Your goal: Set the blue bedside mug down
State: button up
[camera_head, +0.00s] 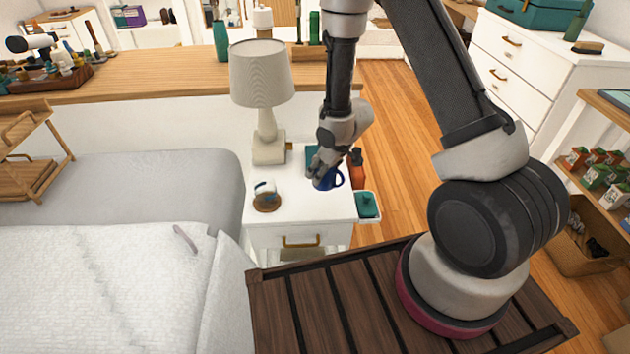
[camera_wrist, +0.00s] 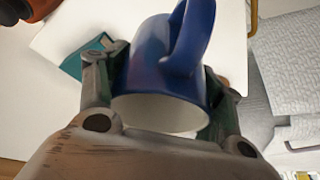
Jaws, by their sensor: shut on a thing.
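The blue mug (camera_head: 328,179) is at my gripper (camera_head: 322,168) over the right part of the white bedside table (camera_head: 290,213). In the wrist view the blue mug (camera_wrist: 160,65) sits between the two fingers of my gripper (camera_wrist: 160,95), which are shut on its sides. Its handle faces the upper side of that picture and its pale open rim faces the gripper's palm. I cannot tell whether the mug touches the tabletop.
A teal item (camera_head: 313,155) and an orange-red item (camera_head: 356,170) are near the mug. The table's front middle is clear. A bed (camera_head: 110,280) adjoins left.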

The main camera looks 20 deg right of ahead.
aim_at(322, 183)
jog(key=shift+s+a+f, duration=0.1)
jog(key=shift+f, duration=0.4)
jog(key=shift+s+a+f, duration=0.1)
jog(key=shift+f, duration=0.4)
notch_tip(322, 183, down, 3)
jog(key=shift+w+r, duration=0.1)
jog(key=shift+w+d+f, duration=0.15)
jog(key=shift+f, duration=0.25)
jog(key=shift+f, duration=0.1)
jog(key=o, duration=1.3)
jog(key=shift+c, duration=0.2)
